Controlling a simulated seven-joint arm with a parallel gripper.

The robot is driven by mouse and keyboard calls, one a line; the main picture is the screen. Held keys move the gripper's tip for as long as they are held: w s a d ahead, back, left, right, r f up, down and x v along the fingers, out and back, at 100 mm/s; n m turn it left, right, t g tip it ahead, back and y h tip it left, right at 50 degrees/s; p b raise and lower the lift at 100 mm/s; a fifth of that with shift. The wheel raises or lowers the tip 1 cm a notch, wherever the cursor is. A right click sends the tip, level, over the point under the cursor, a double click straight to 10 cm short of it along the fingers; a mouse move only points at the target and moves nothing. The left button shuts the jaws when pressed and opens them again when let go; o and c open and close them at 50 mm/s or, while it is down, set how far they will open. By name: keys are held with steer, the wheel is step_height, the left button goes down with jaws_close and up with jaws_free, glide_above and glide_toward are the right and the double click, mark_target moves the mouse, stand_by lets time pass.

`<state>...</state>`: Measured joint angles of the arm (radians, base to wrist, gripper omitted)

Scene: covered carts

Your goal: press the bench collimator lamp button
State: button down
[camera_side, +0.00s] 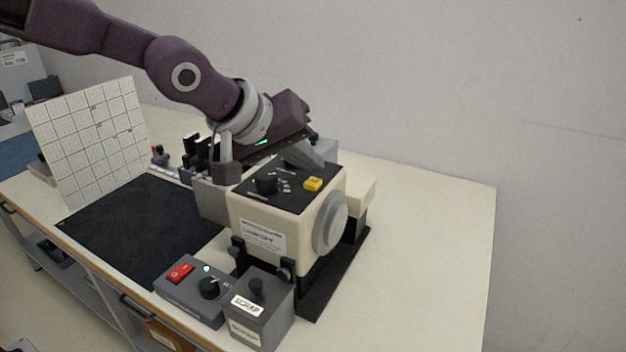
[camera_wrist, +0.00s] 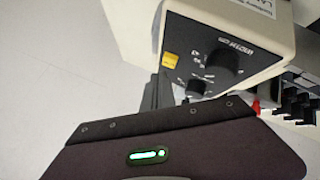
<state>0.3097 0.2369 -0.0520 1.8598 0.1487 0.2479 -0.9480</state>
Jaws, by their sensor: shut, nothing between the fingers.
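The cream collimator box (camera_side: 270,221) stands on the bench with a dark control panel on top. A yellow button (camera_side: 313,184) sits on that panel, right of a black knob (camera_side: 265,183). In the wrist view the yellow button (camera_wrist: 170,60) is at the panel's edge, and the knob (camera_wrist: 223,62) is to its right. My gripper (camera_side: 314,163) is shut and empty, close behind and above the button in the side view. In the wrist view its dark fingers (camera_wrist: 160,93) show just below the button, partly hidden by the gripper body. I cannot tell whether they touch the panel.
A grey box (camera_side: 195,289) with a red rocker switch (camera_side: 180,272) and a black knob is in front. Beside it stands a grey box labelled SCRAP (camera_side: 259,312). The bench right is clear.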

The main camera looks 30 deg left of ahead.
mark_target(308, 184)
steer(key=shift+f, duration=0.1)
stand_by(0.6)
steer(key=shift+f, duration=0.3)
steer(key=shift+f, duration=0.4)
stand_by(0.7)
steer(key=shift+r, duration=0.8)
steer(key=shift+r, duration=2.5)
